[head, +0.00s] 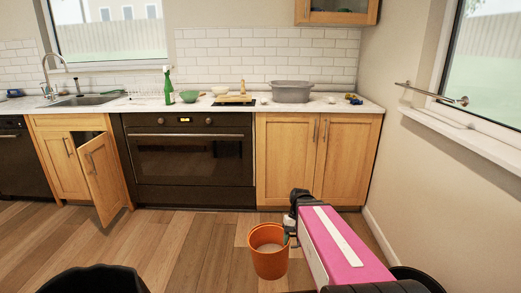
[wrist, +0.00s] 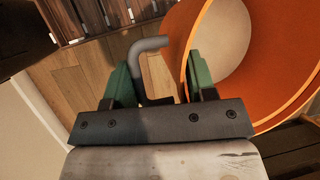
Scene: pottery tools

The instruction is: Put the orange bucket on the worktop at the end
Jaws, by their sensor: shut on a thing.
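The orange bucket (head: 268,262) is upright in front of the cupboards in the head view, low over or on the floor; I cannot tell which. Its pale inside and orange wall fill the right of the wrist view (wrist: 290,85). My gripper (head: 291,230) is at the bucket's right side. In the wrist view the green fingers (wrist: 160,82) stand either side of the bucket's near rim, with the right finger inside the bucket. A grey bent rod (wrist: 142,50) also shows between the fingers. The white worktop (head: 335,108) runs along the back wall.
A grey tub (head: 291,91), green spray bottle (head: 168,86), bowls (head: 189,96) and small items stand on the worktop. A cupboard door (head: 103,178) hangs open at left. Wooden floor (head: 190,235) is clear between.

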